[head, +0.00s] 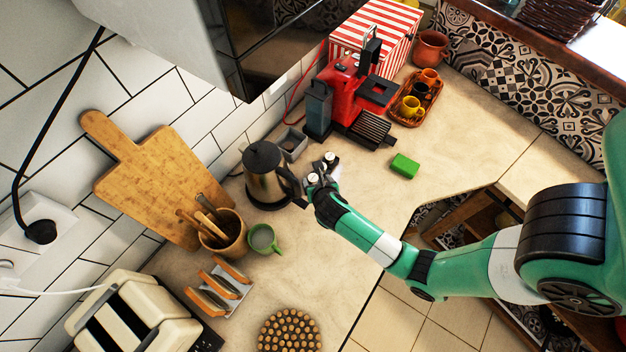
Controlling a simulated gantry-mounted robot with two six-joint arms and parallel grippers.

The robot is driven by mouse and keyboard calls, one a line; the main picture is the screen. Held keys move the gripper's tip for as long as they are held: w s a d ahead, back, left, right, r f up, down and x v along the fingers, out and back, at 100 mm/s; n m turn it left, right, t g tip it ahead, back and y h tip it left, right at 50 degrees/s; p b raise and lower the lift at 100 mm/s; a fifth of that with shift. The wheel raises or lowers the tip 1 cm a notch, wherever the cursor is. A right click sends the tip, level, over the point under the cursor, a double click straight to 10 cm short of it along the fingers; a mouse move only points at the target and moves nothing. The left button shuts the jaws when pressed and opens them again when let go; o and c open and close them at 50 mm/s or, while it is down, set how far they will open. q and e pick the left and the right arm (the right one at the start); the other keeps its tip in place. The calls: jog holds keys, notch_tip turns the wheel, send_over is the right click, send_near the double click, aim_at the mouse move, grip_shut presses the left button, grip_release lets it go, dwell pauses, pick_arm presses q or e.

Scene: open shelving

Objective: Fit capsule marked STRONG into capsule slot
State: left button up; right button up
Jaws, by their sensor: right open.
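A red coffee machine (341,84) with a grey water tank stands at the back of the counter. A dark lever part stands raised on its top; the capsule slot itself is too small to make out. A small grey box (291,144) stands left of the machine; I cannot tell what lies in it. No capsule marked STRONG can be read. My right gripper (322,168) is open, between the metal kettle (262,172) and the machine, close to the kettle's handle. Its small white-tipped parts show, and I see no capsule held. My left gripper is not in view.
A green sponge (405,166) lies right of my right gripper. A wooden tray (415,98) with cups stands right of the machine, a striped box (376,35) behind it. A green mug (263,239) and utensil pot (223,233) stand front left. The counter's middle is clear.

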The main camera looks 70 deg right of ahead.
aim_at(313, 178)
jog(key=x, duration=0.1)
jog(key=b+x, duration=0.1)
jog(key=x, duration=0.2)
jog(key=shift+w+a+f+b, duration=0.1)
jog(key=shift+a+f+b, duration=0.2)
jog(key=shift+f+b, duration=0.15)
jog(key=shift+w+d+f, duration=0.1)
jog(key=shift+d+f, duration=0.05)
grip_shut()
